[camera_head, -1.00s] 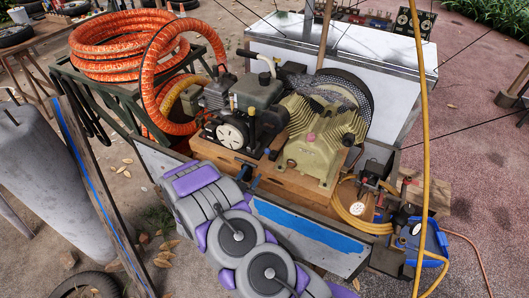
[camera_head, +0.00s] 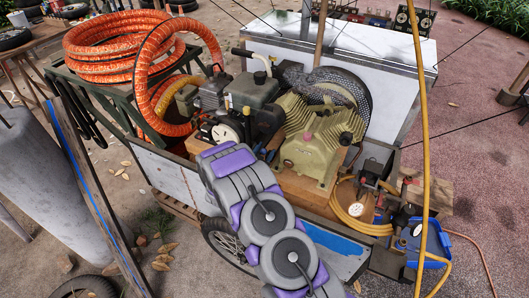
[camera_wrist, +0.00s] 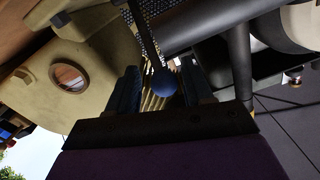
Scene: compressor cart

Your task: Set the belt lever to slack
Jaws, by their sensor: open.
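In the wrist view, a dark thin rod with a round blue knob (camera_wrist: 165,82) runs down from the top; I take it to be the belt lever. My gripper (camera_wrist: 160,88) is open, with dark blue fingers on either side of the knob. The knob appears between the fingers, but I cannot tell how deep it sits or whether either finger touches it. In the head view, my purple and grey arm reaches to the cart between the engine (camera_head: 252,95) and the beige compressor (camera_head: 312,150). The gripper and the knob are hidden there.
The mesh belt guard (camera_head: 335,88) stands behind the compressor. In the wrist view, a thick dark pipe (camera_wrist: 215,25) and the beige housing (camera_wrist: 85,50) lie close to the fingers. An orange hose (camera_head: 150,85) is at left; a yellow hose (camera_head: 424,130) hangs at right.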

